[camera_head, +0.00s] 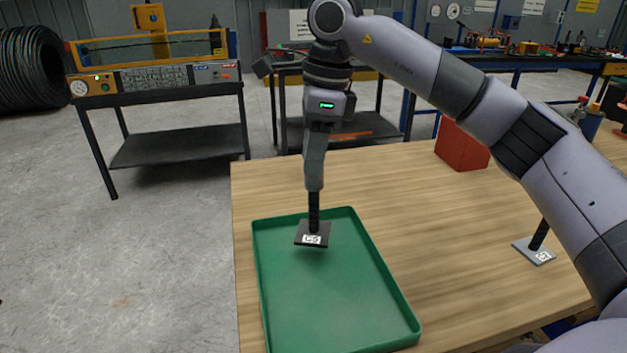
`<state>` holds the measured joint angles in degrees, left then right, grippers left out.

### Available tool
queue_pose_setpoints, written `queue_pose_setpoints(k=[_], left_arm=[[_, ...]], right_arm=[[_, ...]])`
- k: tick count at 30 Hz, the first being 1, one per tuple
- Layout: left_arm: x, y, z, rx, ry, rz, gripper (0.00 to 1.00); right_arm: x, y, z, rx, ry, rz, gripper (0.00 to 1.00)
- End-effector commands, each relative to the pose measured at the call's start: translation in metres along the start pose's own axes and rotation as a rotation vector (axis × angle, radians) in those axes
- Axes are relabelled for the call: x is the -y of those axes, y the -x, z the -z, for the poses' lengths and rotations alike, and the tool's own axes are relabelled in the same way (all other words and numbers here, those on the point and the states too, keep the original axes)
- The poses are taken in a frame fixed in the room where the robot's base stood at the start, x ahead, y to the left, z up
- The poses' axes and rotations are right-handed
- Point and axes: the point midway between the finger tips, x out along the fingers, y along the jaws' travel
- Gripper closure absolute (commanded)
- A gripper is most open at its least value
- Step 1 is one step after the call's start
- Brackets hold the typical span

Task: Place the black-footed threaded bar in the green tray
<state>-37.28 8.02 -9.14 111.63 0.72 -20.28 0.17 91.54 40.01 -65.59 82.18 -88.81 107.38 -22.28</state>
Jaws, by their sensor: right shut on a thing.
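The black-footed threaded bar (313,232) hangs upright over the far end of the green tray (395,287), its black square foot with a white label at the bottom. My right gripper (314,188) is shut on the bar's upper part, which the fingers hide. The foot overlaps the tray's floor in the picture; I cannot tell whether it touches the floor. The tray lies on the wooden table and holds nothing else that I can see. My left gripper is not in view.
A grey-footed threaded bar (535,251) stands on the table (440,220) at right, partly behind my right arm. A red box (462,148) sits at the table's far edge. The table is bare between tray and grey foot. A machine bench (155,85) stands beyond, at left.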

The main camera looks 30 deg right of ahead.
Motion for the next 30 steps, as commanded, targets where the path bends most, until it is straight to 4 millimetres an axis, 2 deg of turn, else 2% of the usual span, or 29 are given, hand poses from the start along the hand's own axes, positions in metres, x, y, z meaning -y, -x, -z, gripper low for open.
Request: queue_pose_setpoints(k=[7, 15, 26, 27, 29, 30], left_arm=[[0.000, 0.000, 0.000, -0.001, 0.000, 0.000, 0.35], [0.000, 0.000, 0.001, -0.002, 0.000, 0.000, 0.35], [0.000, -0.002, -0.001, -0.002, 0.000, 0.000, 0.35], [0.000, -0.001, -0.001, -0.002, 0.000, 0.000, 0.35], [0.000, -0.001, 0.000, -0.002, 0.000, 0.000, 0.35], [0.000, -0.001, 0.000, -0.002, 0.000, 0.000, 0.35]], right_arm=[[0.000, -0.014, 0.002, 0.003, 0.000, 0.002, 1.00], [0.000, -0.047, 0.007, 0.003, 0.001, 0.002, 1.00], [0.000, -0.051, 0.007, 0.003, 0.000, 0.003, 1.00], [0.000, -0.052, 0.008, 0.000, 0.000, 0.000, 0.63], [0.000, -0.052, 0.008, 0.000, 0.000, 0.000, 0.44], [0.000, -0.052, 0.008, 0.000, 0.000, 0.000, 0.44]])
